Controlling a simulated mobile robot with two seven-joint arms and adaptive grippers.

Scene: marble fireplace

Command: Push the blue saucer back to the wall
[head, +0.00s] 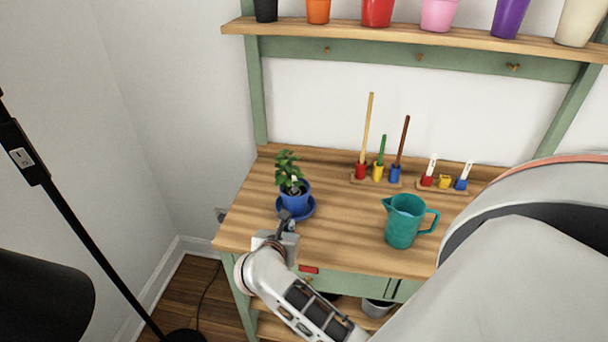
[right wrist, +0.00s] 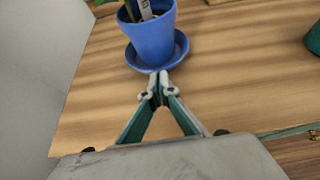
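The blue saucer (head: 309,211) lies on the wooden bench top near its left side, with a blue pot (head: 295,197) holding a leafy green plant (head: 288,168) standing on it. My right gripper (head: 288,222) is at the saucer's front edge. In the right wrist view the gripper's fingertips (right wrist: 158,82) are together with nothing between them. They point at the near rim of the saucer (right wrist: 182,52), touching it or very close; I cannot tell which. The blue pot also shows there (right wrist: 150,38). My left gripper is not in view.
A teal jug (head: 403,222) stands to the right of the saucer. Racks with upright tools (head: 378,172) and small coloured items (head: 444,182) stand along the back. Bare wood lies between the pot and the back edge. A shelf of pots (head: 420,36) hangs above.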

